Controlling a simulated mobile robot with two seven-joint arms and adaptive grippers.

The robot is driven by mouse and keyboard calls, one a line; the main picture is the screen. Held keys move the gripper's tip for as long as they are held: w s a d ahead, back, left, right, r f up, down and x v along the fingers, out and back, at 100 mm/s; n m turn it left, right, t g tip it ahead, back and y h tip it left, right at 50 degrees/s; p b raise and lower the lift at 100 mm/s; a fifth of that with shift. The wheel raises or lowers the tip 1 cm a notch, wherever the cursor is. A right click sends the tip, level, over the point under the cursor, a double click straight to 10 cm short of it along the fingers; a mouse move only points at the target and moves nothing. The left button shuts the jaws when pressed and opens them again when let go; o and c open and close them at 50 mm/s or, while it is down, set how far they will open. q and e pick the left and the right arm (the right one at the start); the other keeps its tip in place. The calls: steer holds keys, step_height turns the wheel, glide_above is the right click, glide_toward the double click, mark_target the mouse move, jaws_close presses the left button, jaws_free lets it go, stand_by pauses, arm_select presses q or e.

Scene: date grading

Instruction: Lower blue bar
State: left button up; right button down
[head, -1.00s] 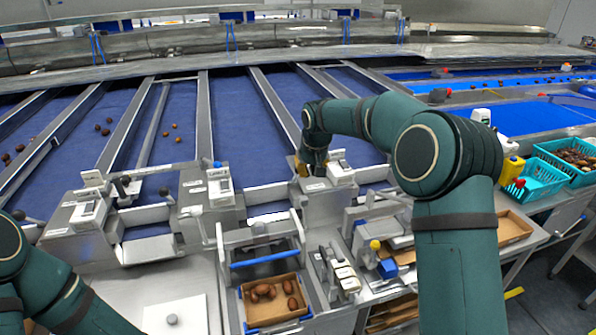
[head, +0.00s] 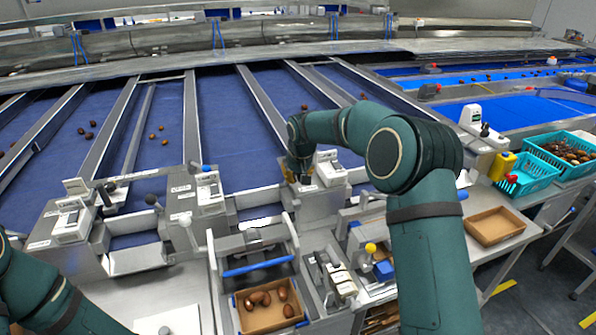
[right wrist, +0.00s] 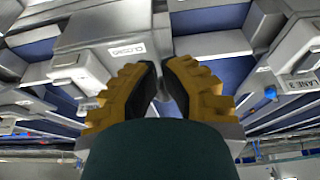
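The blue bar (head: 258,266) spans a grey metal frame above a cardboard box (head: 268,318) of dates. It lies nearly level between the frame's side arms. My right gripper (head: 299,179) is behind and right of the bar, apart from it, at a grey lane unit (head: 322,207). In the right wrist view its yellow-backed fingers (right wrist: 163,72) are close together, with a narrow grey part showing between them. Whether they grip it is unclear. My left arm shows at the lower left; its gripper is out of view.
A yellow knob (head: 371,248) and a blue block (head: 383,270) stand right of the bar's frame. An empty cardboard tray (head: 496,226) and turquoise baskets (head: 530,172) are farther right. A white plate (head: 168,322) lies left of the date box.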

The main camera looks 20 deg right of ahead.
steer(key=shift+s+f+p, duration=0.1)
steer(key=shift+s+f, duration=0.3)
steer(key=shift+f, duration=0.4)
steer(key=shift+s+f+p, duration=0.1)
steer(key=shift+s+f, duration=0.25)
steer(key=shift+f, duration=0.45)
steer(key=shift+s+f+p, duration=0.1)
steer(key=shift+s+f, duration=0.3)
steer(key=shift+f, duration=0.4)
